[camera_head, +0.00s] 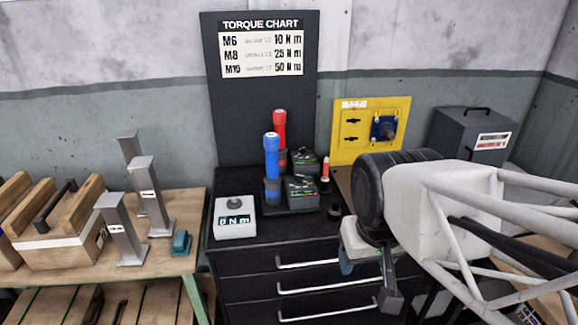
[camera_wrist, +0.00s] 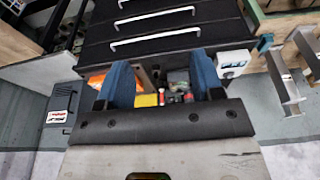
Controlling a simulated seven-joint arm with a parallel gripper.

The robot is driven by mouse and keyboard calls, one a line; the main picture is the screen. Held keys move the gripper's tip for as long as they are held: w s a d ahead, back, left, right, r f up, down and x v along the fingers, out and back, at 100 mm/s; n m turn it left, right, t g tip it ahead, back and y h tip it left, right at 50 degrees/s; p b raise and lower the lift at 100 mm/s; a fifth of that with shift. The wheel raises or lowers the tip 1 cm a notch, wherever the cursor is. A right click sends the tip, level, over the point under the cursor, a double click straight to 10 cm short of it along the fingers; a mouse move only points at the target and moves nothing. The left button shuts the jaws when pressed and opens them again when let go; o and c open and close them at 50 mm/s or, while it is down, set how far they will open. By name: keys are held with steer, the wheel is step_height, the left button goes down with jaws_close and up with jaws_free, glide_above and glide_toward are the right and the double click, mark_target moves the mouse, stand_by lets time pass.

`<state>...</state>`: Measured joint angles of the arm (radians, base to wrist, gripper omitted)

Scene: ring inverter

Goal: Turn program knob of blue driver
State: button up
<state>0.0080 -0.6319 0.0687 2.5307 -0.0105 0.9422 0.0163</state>
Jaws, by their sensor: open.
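The blue driver (camera_head: 271,165) stands upright in a dark dock on the black cabinet top, in front of the red driver (camera_head: 280,130). A pale mark shows on its top end; I cannot make out its program knob for certain. My gripper (camera_head: 367,277) hangs to the right of the drivers, near the cabinet's front right, apart from them. In the wrist view my gripper (camera_wrist: 162,85) shows two blue fingers spread apart with nothing held between them. The blue driver cannot be told apart in the wrist view.
A white display box (camera_head: 235,222) with a dark top knob stands left of the dock; it also shows in the wrist view (camera_wrist: 233,63). A yellow panel (camera_head: 350,145) and grey box (camera_head: 470,137) stand behind my arm. Metal stands (camera_head: 122,230) occupy the left bench.

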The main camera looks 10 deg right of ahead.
steer(key=w+r+n, duration=0.1)
steer(key=w+r, duration=0.2)
steer(key=w, duration=0.9)
steer(key=n+g, duration=0.3)
steer(key=n, duration=0.2)
glide_above(300, 175)
steer(key=s, duration=0.1)
step_height(300, 175, down, 13)
steer(key=shift+w+f, duration=0.3)
steer(key=shift+w, duration=0.1)
steer(key=shift+f, duration=3.9)
steer(key=shift+c, duration=0.4)
